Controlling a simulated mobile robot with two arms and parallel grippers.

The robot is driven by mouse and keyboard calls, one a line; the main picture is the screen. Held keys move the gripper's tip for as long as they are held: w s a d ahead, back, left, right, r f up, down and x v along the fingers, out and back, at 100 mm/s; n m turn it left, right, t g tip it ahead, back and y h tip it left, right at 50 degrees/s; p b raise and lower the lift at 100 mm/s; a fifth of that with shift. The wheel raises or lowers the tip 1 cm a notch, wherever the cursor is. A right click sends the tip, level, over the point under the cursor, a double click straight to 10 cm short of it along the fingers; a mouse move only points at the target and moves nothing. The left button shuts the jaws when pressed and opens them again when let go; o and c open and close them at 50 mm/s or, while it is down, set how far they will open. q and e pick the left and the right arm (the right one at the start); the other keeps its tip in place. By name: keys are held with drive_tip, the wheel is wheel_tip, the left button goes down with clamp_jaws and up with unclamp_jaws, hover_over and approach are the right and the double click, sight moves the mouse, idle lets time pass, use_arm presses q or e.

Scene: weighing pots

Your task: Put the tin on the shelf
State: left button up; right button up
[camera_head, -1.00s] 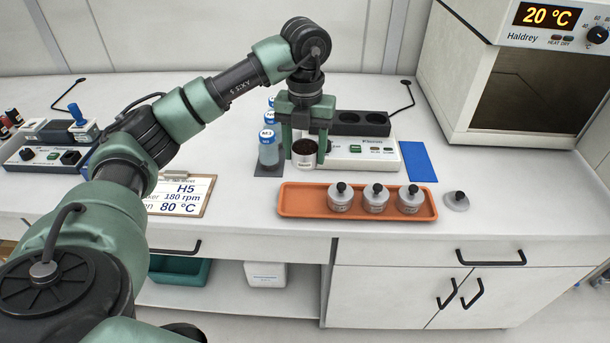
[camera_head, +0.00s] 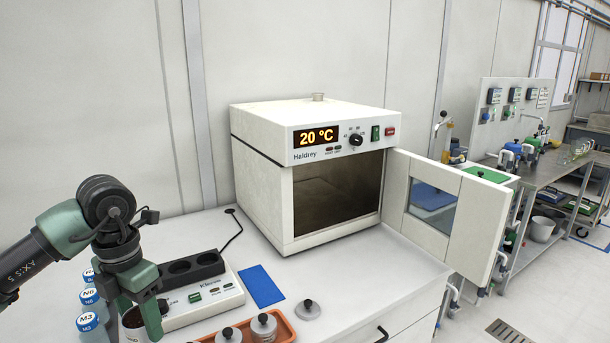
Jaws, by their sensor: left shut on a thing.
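My left gripper (camera_head: 137,312) points down at the lower left, shut on an open tin (camera_head: 134,324) of dark, soil-like contents. Its fingers are on either side of the tin, and the frame edge cuts off the lower part. The tin is beside the white heating block unit (camera_head: 205,300); I cannot tell whether it touches the bench. The oven (camera_head: 262,185) reads 20 °C and its door (camera_head: 445,205) stands open to the right. Its chamber (camera_head: 336,192) is dark, and I cannot make out a shelf inside. My right gripper is out of view.
Several blue-capped bottles (camera_head: 90,300) stand left of the tin. A blue mat (camera_head: 261,286) lies before the oven. An orange tray (camera_head: 284,326) holds lidded tins (camera_head: 264,327), with a loose lid (camera_head: 307,309) beside it. Bare bench (camera_head: 365,275) lies in front of the oven.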

use_arm(q)
drive_tip(key=s+d+f+m, duration=0.4)
drive_tip(key=s+d+m, duration=0.1)
drive_tip(key=m, duration=1)
drive_tip(key=s+d+f+m, duration=0.4)
drive_tip(key=s+m, duration=0.4)
drive_tip(key=m, duration=0.8)
drive_tip(key=shift+d+f, duration=0.15)
drive_tip(key=shift+d, duration=0.5)
